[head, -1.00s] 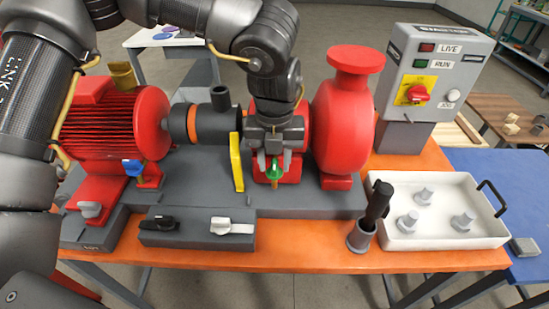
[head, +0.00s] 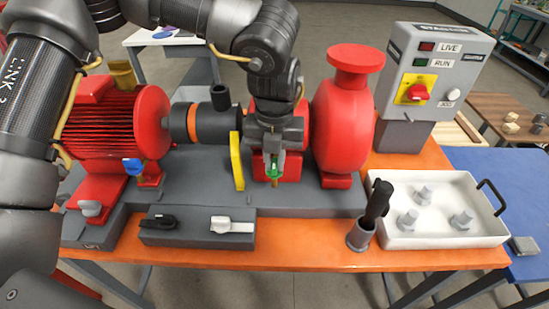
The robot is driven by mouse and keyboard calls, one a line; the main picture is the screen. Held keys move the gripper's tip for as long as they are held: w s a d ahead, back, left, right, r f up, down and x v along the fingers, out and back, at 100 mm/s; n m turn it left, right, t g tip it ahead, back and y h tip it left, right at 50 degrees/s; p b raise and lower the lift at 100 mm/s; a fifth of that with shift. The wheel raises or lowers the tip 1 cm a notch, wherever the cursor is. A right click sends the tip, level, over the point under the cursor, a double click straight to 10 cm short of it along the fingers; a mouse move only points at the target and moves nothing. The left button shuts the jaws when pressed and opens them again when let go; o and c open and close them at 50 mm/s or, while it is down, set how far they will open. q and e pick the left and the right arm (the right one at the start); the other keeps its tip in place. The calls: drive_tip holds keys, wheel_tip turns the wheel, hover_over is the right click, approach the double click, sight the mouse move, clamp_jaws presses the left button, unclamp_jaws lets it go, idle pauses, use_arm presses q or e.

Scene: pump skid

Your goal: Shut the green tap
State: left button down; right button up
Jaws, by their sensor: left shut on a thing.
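The green tap (head: 273,173) sits low on the front of the red pump block (head: 291,166) in the middle of the skid. My left gripper (head: 273,163) comes down over it from above, fingers closed together on the tap's handle. The gripper hides part of the tap, so the handle's exact angle is hard to tell. My right gripper does not show.
A blue tap (head: 133,167) stands by the red motor (head: 115,125). A yellow lever (head: 237,161) stands just left of my gripper. The red pump casing (head: 344,120) is close on the right. A white tray (head: 440,238) and a holder cup (head: 361,236) are at front right.

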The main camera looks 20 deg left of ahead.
use_arm(q)
drive_tip(key=m, duration=0.3)
drive_tip(key=shift+m, duration=0.4)
drive_tip(key=m+p, duration=0.1)
drive_tip(key=m, duration=0.3)
drive_tip(key=shift+m, duration=0.3)
drive_tip(key=m, duration=0.4)
drive_tip(key=shift+m+p, duration=0.3)
drive_tip(key=shift+p, duration=0.05)
drive_tip(key=shift+m+p, duration=0.4)
drive_tip(key=shift+m, duration=1.6)
drive_tip(key=c, duration=1.4)
unclamp_jaws()
